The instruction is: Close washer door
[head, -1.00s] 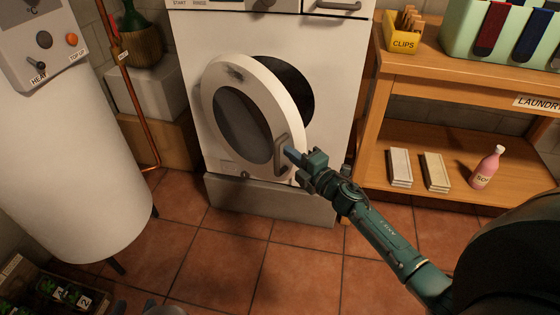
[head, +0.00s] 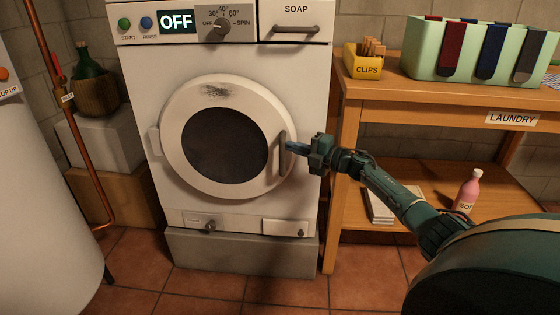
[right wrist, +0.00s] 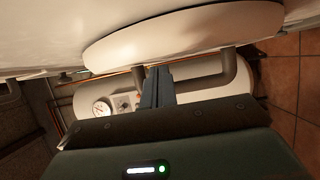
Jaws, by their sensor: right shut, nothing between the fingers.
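The washer (head: 250,52) stands in front of me with its round white door (head: 180,120) swung against its front. The door looks flush or nearly so; I cannot tell whether it is latched. Its dark window (head: 224,143) faces me, with a dark smudge above it. The grey handle (head: 282,152) is on the door's right side. My right gripper (head: 295,147) is shut and empty, its fingertips at the handle. In the right wrist view the fingers (right wrist: 157,75) reach beside the handle bar (right wrist: 230,68), under the door (right wrist: 180,38). My left gripper is out of view.
A wooden laundry table (head: 375,108) stands right of the washer, with a yellow clips box (head: 366,66) and a green bin (head: 425,52) on top. A pink bottle (head: 467,190) stands on its lower shelf. A copper pipe (head: 73,125) and white tank (head: 40,190) are at the left.

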